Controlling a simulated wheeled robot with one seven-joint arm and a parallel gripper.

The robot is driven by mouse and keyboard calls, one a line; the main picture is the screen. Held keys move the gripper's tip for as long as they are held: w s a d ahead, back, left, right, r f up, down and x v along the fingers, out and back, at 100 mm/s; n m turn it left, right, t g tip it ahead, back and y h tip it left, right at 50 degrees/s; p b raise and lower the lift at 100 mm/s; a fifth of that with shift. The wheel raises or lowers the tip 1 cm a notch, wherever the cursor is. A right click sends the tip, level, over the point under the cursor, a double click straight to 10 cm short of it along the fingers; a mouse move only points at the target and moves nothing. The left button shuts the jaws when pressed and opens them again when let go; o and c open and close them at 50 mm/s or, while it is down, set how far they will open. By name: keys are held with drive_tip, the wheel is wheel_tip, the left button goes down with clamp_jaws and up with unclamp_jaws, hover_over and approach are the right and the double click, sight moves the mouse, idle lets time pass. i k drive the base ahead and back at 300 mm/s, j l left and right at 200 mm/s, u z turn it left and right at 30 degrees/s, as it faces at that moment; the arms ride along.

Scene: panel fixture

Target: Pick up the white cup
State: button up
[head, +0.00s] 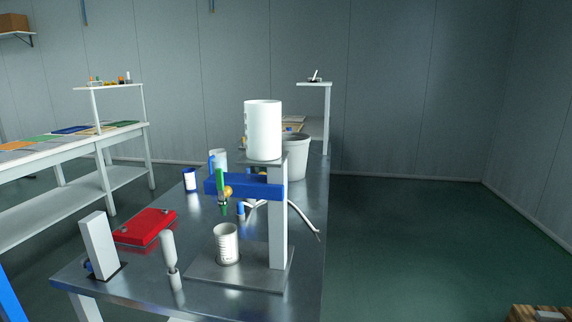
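A white cup (226,244) with faint markings stands upright on the metal base plate (205,274) of a fixture near the front of the steel table (225,308). Another whitish cup-like vessel (218,157) stands farther back, partly hidden by the fixture's blue crossbar (258,188). I cannot make out my gripper anywhere in the head view.
A red case (145,227) lies left of the fixture. A white upright block (98,245) and a pale-handled tool (169,255) stand at the front left. A grey bucket (297,157) stands behind. Open green floor (420,240) lies to the right.

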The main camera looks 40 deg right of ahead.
sight(227, 243)
drive_tip(key=i+j+z, duration=0.1)
drive_tip(key=j+z, duration=1)
drive_tip(key=i+l, duration=0.05)
